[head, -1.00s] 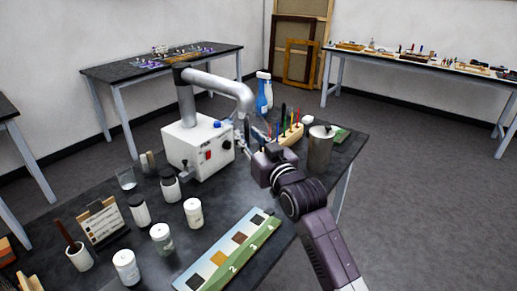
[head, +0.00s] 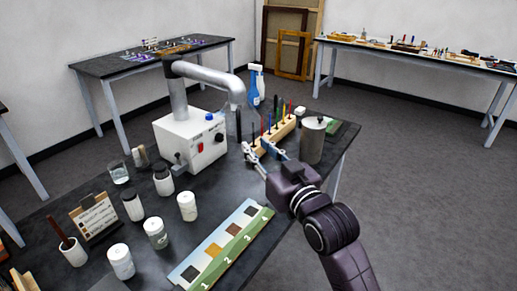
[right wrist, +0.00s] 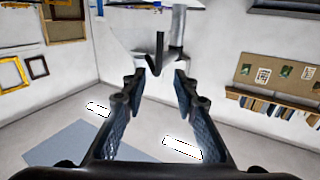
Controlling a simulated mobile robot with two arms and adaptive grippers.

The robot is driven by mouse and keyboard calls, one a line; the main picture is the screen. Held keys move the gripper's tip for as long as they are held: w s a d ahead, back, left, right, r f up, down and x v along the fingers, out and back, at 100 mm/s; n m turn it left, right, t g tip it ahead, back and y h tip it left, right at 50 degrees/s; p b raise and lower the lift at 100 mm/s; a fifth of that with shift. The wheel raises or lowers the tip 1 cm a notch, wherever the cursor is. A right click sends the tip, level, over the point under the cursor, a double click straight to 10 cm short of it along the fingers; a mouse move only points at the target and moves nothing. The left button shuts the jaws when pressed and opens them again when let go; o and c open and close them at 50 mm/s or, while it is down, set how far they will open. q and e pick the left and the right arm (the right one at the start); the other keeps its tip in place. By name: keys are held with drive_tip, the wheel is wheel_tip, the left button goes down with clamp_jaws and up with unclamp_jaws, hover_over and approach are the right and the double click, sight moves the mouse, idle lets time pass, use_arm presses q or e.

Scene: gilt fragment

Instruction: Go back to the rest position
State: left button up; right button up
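My right gripper (head: 258,150) is over the dark worktable (head: 205,240), beside the wooden rack of coloured tools (head: 275,135) and left of the metal canister (head: 312,140). Its two fingers stand apart in the right wrist view (right wrist: 157,85), and I see nothing held between them. A dark hooked shape shows beyond the fingertips there; I cannot tell what it is. My left gripper is not in view.
A white extractor box (head: 190,143) with a grey pipe arm stands left of the gripper. White-capped jars (head: 187,206) and a numbered colour strip (head: 228,245) lie nearer. A blue spray bottle (head: 256,88) stands behind. Open floor (head: 430,200) lies to the right.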

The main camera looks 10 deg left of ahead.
drive_tip(key=shift+f, duration=0.1)
drive_tip(key=s+d+f+m+g+h, duration=0.1)
drive_tip(key=s+d+f+h, duration=0.1)
drive_tip(key=d+f, duration=0.35)
drive_tip(key=s+d+f+m+g+h, duration=0.1)
drive_tip(key=s+d+f+h, duration=0.15)
drive_tip(key=f, duration=0.55)
drive_tip(key=s+d+f+m+g+h, duration=0.1)
drive_tip(key=s+d+f+g+h, duration=0.15)
drive_tip(key=s+d+f, duration=0.6)
drive_tip(key=s+d+f+m+g+h, duration=0.1)
drive_tip(key=s+d+f+g, duration=0.4)
drive_tip(key=s, duration=0.7)
drive_tip(key=s+d+f+m+g+h, duration=0.1)
drive_tip(key=s+d+f+g+h, duration=0.1)
drive_tip(key=s+d+f, duration=0.7)
wheel_tip(320, 180, down, 23)
drive_tip(key=s+a, duration=0.2)
drive_tip(key=s+d+f+g, duration=0.2)
drive_tip(key=s+f, duration=1.5)
drive_tip(key=shift+s+d+f, duration=0.25)
drive_tip(key=shift+s+d, duration=0.1)
